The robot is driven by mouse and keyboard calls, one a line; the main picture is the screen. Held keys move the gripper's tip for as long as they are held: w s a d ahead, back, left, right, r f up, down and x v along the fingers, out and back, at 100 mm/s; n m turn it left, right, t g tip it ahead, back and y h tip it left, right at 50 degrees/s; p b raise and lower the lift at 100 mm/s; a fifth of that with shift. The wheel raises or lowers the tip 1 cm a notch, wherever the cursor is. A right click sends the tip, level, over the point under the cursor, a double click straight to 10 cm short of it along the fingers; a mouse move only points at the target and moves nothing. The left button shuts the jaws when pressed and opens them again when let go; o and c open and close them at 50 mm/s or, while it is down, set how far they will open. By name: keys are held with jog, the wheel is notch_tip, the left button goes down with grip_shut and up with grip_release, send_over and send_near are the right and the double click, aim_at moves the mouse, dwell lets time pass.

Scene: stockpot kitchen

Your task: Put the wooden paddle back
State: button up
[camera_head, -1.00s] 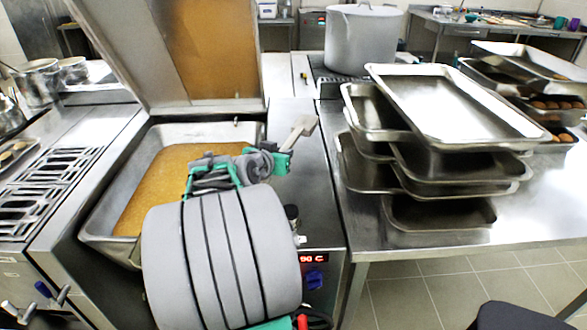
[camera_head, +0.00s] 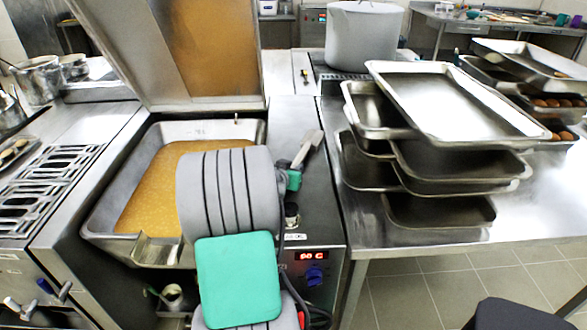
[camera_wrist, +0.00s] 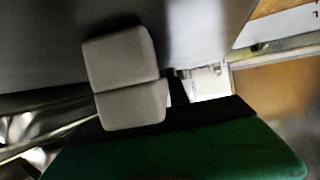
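I cannot make out the wooden paddle in either view; my arm covers part of the pan and its front. My gripper (camera_head: 312,138) is beyond my grey arm, over the steel top to the right of the pan. In the wrist view its two grey finger pads (camera_wrist: 126,86) meet along a seam, with nothing visible between them. The rectangular pan (camera_head: 103,208) holds a yellow-brown liquid (camera_head: 150,190), and its lid (camera_head: 130,60) stands raised behind it.
Stacked steel trays (camera_head: 430,160) stand on the table to the right. A large stockpot (camera_head: 362,38) is behind them. A control panel with a red display (camera_head: 311,256) and blue knob (camera_head: 315,274) is right of the pan. Burner grates (camera_head: 50,185) lie left.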

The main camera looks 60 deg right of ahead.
jog(key=o, duration=0.5)
jog(key=shift+c, duration=0.2)
